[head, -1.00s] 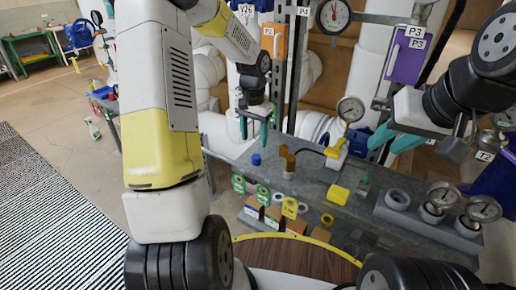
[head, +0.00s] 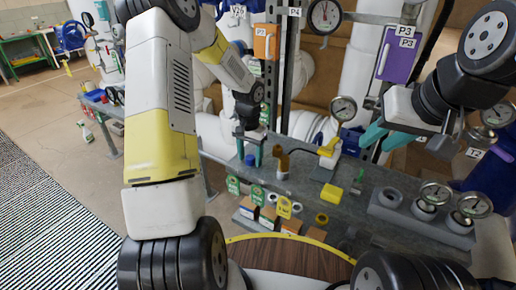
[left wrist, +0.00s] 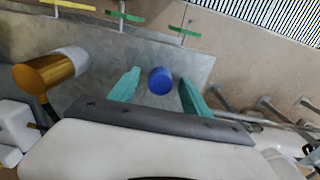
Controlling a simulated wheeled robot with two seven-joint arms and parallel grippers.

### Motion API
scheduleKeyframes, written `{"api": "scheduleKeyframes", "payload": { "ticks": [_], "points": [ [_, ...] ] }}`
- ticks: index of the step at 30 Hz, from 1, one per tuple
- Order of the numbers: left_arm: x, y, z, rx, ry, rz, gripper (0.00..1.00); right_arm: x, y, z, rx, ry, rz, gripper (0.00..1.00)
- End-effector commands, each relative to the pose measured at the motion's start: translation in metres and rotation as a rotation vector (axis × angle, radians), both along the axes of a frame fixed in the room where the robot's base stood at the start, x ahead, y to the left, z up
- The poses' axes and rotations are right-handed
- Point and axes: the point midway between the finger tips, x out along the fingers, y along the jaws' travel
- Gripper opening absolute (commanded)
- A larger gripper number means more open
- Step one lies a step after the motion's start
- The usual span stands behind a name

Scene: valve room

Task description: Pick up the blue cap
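The blue cap (head: 250,160) stands on the grey bench (head: 301,181) near its left end. It also shows in the left wrist view (left wrist: 160,81), between the two teal fingers and close to their tips. My left gripper (head: 249,158) is open around or just above the cap, with a gap on each side of it; whether the fingers touch the bench I cannot tell. My right gripper (head: 368,139) is at the right, above the bench by the purple box, with its teal fingers apart and nothing seen between them.
A brass fitting (head: 281,165) stands just right of the cap and shows in the left wrist view (left wrist: 45,74). A yellow block (head: 331,193) and a rack of gauges (head: 425,220) lie further right.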

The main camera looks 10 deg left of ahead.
Motion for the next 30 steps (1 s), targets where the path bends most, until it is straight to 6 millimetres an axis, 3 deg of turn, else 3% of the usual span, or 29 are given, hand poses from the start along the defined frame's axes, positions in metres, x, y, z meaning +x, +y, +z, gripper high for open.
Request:
{"api": "scheduleKeyframes", "payload": {
  "ticks": [1,8,19,27,30],
  "points": [
    [0.0,0.0,0.0,0.0,0.0,0.0,0.45,0.0,0.0,0.0,0.0,0.0,0.0,0.33],
    [0.0,0.0,0.0,0.0,0.0,0.0,0.0,0.0,0.0,0.0,0.0,0.0,0.0,0.33],
    [0.001,0.0,0.006,0.001,-0.003,0.0,0.0,0.0,0.0,0.0,0.0,0.0,0.0,0.33],
    [0.001,0.0,0.037,0.001,-0.004,0.002,0.0,0.0,0.0,0.0,0.0,0.0,0.0,0.33],
    [-0.02,-0.003,0.038,0.001,0.001,-0.002,0.0,0.0,0.0,0.0,0.0,0.0,0.0,0.33]
  ]
}}
